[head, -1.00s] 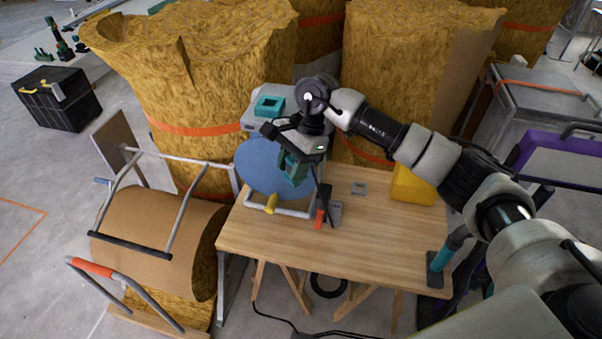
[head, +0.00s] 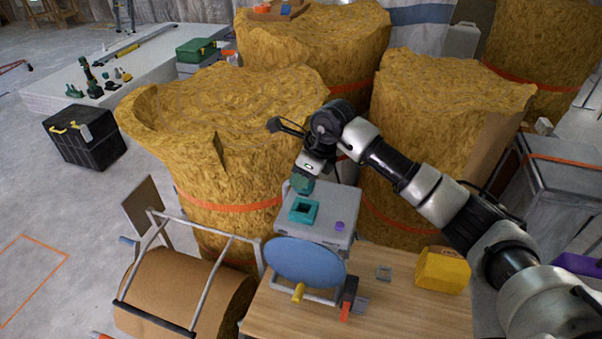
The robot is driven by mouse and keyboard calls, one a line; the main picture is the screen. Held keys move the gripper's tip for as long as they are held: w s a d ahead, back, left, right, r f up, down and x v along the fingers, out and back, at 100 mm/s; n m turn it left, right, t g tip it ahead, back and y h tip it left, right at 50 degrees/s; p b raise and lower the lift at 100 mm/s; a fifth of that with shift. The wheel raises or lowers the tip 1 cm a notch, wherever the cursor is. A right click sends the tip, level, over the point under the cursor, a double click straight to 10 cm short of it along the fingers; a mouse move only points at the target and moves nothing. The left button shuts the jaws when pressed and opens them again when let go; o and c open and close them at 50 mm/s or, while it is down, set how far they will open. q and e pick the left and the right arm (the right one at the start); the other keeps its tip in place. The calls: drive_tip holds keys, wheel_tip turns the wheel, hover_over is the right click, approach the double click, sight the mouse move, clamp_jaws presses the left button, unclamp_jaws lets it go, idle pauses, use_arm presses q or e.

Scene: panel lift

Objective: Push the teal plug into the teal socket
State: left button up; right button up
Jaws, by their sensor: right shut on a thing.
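My right gripper (head: 306,175) comes in from the right and points down. It is shut on the teal plug (head: 302,185), whose lower part shows below the jaws. The teal socket (head: 303,210) is a square teal frame with a dark opening on top of the grey box (head: 335,225). The plug shows just behind the socket in the head view, at the box's back left edge, apart from the opening. I cannot tell its exact height above the box. My left gripper is not in view.
A blue disc (head: 305,262) on a stand is in front of the grey box. A yellow case (head: 443,270) lies on the wooden table (head: 400,315). Large straw-coloured bales (head: 230,130) stand close behind.

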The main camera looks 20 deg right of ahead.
drive_tip(key=shift+w+f, duration=0.2)
drive_tip(key=shift+f, duration=0.2)
drive_tip(key=shift+s+f+b, duration=0.15)
drive_tip(key=shift+f+b, duration=0.45)
drive_tip(key=shift+f, duration=0.2)
drive_tip(key=shift+f+b, duration=0.95)
drive_tip(key=shift+f, duration=0.85)
drive_tip(key=shift+b, duration=0.6)
drive_tip(key=shift+f+b, duration=0.45)
drive_tip(key=shift+f, duration=0.1)
idle(0.4)
drive_tip(key=o, duration=0.9)
drive_tip(key=shift+o, duration=0.3)
drive_tip(key=shift+r, duration=0.15)
